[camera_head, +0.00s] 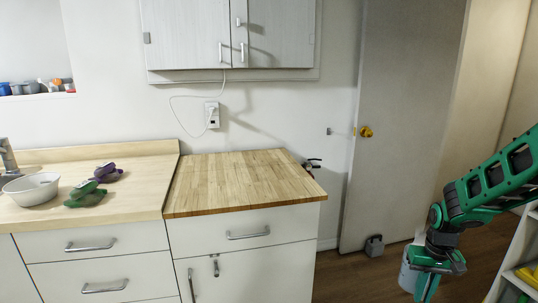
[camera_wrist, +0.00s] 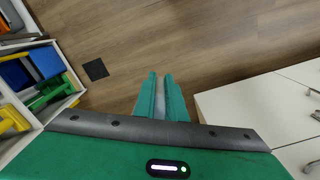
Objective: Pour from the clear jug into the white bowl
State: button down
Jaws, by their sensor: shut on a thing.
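The white bowl (camera_head: 30,190) stands upright on the pale wooden counter at the far left of the head view. My gripper (camera_head: 427,285) is low at the right of the head view, beyond the butcher-block top and far from the bowl. It is shut on a pale, bluish-grey vessel that looks like the clear jug (camera_head: 408,277), partly hidden behind my green fingers. In the wrist view, my green fingers (camera_wrist: 161,78) are close together with a narrow grey strip between them. The jug's contents cannot be seen.
A green object (camera_head: 86,193) and a purple object (camera_head: 107,172) lie on the counter (camera_head: 140,178) right of the bowl. The butcher-block top (camera_head: 240,180) is clear. A shelf with coloured items (camera_wrist: 30,75) is at the left of the wrist view; white drawers (camera_wrist: 255,110) are at the right.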

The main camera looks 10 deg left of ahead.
aim_at(35, 190)
jog(key=u, duration=1.9)
jog(key=i, duration=1)
jog(key=k, duration=0.45)
